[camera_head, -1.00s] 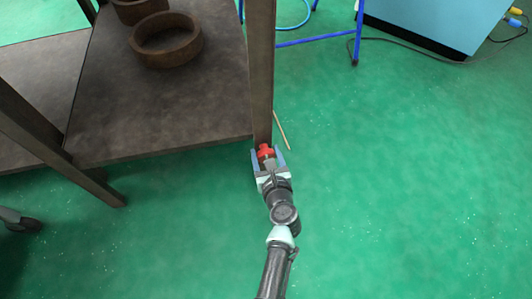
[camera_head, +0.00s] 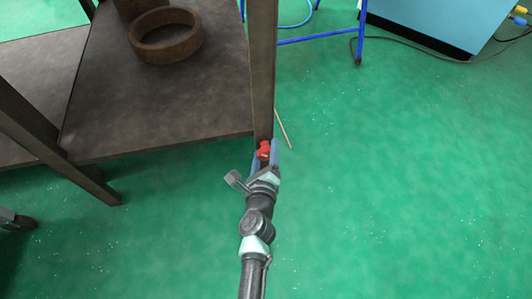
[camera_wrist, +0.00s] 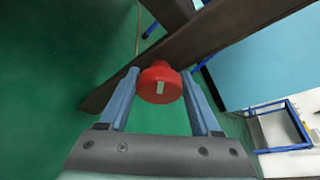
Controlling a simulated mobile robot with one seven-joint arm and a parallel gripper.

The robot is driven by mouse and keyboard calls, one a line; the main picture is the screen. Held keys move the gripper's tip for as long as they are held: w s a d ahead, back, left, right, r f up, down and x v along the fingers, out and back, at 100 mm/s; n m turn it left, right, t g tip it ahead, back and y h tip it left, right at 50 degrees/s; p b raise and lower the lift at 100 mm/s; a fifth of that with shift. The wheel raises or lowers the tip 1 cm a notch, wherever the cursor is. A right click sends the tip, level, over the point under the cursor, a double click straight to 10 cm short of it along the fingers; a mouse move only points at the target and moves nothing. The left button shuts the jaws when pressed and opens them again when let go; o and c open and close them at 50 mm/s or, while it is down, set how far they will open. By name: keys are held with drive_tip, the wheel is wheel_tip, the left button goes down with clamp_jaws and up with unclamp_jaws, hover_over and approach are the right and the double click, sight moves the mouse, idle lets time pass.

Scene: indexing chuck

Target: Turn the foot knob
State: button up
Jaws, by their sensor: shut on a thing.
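The red foot knob (camera_head: 264,149) sits low at the front leg of the dark table (camera_head: 262,70). In the wrist view the knob (camera_wrist: 160,84) shows a pale rectangular mark on its face. My gripper (camera_head: 265,153) is at the knob, with one blue finger on each side of it. In the wrist view the fingers of my gripper (camera_wrist: 160,88) reach the knob's two sides and are shut on it. The far side of the knob is hidden.
Rusty rings (camera_head: 166,36) lie on the table's lower shelf (camera_head: 150,105). A thin rod (camera_head: 283,128) lies on the green floor right of the leg. A blue frame (camera_head: 320,38) and a blue cabinet (camera_head: 435,20) stand at the back right.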

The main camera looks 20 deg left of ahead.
drive_tip(key=shift+s+a+f+n+b, duration=0.1)
drive_tip(key=shift+f+n+b, duration=0.1)
drive_tip(key=shift+n+b, duration=0.15)
drive_tip(key=n+t+b, duration=0.1)
drive_tip(key=b, duration=0.1)
drive_tip(key=n+t+b, duration=0.1)
drive_tip(key=n, duration=0.1)
drive_tip(key=shift+f+n+h+b, duration=0.2)
drive_tip(key=shift+n+h+b, duration=0.05)
drive_tip(key=shift+h+b, duration=0.15)
drive_tip(key=shift+n+t+b, duration=0.6)
drive_tip(key=shift+n+b, duration=0.5)
drive_tip(key=shift+b, duration=0.1)
drive_tip(key=shift+r+n+b, duration=0.1)
drive_tip(key=shift+n+b, duration=0.2)
drive_tip(key=shift+r+n, duration=0.1)
drive_tip(key=shift+n, duration=0.2)
drive_tip(key=o, duration=1.3)
drive_tip(key=shift+o, duration=0.2)
drive_tip(key=p+v, duration=0.5)
drive_tip(key=v, duration=0.8)
drive_tip(key=shift+f, duration=0.2)
